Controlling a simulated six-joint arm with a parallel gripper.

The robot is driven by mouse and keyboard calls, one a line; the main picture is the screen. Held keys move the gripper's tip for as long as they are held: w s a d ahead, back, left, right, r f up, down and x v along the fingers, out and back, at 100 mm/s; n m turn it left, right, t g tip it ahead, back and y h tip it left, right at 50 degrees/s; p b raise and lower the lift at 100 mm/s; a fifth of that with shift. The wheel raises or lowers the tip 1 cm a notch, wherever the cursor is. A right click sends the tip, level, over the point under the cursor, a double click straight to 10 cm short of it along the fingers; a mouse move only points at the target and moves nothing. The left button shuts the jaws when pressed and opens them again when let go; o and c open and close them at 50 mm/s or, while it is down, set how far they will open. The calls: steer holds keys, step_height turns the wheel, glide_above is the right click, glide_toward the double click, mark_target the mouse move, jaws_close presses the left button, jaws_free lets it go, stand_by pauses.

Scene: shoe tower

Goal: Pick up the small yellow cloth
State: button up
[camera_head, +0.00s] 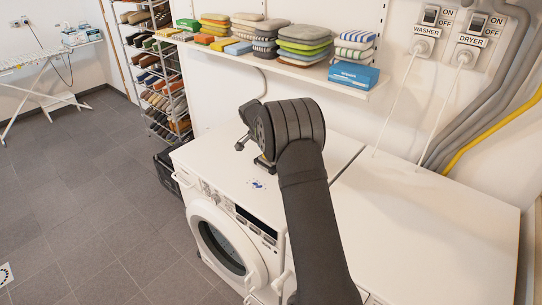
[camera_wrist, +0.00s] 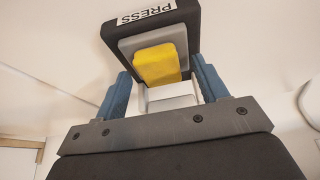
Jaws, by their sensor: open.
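The small yellow cloth (camera_wrist: 157,66) shows in the wrist view against a grey pad in a dark block (camera_wrist: 112,39) labelled PRESS, seen upside down. My gripper (camera_wrist: 162,80) is open, with one blue finger on either side of the view's middle. The yellow cloth appears between the fingers. I cannot tell whether either finger touches it. A pale, blocky part below the cloth is partly visible between the fingers. In the head view, my gripper (camera_head: 252,148) is above the washer top, partly hidden by my dark arm. The yellow cloth and the PRESS block cannot be made out there.
A wall shelf (camera_head: 300,71) with stacked, folded cloths and a blue box (camera_head: 353,75) is behind my arm. A shoe rack (camera_head: 165,80) stands at the back left. The washer (camera_head: 225,240) is below my gripper. The white top (camera_head: 430,220) to the right is clear.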

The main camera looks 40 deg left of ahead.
steer(key=c, duration=1.1)
steer(key=shift+c, duration=0.2)
steer(key=shift+r, duration=0.1)
steer(key=shift+r, duration=0.5)
steer(key=v, duration=0.2)
steer(key=shift+s+r, duration=0.15)
steer(key=shift+r, duration=0.15)
steer(key=s+a, duration=0.1)
steer(key=s, duration=1.6)
steer(key=shift+a+f, duration=0.1)
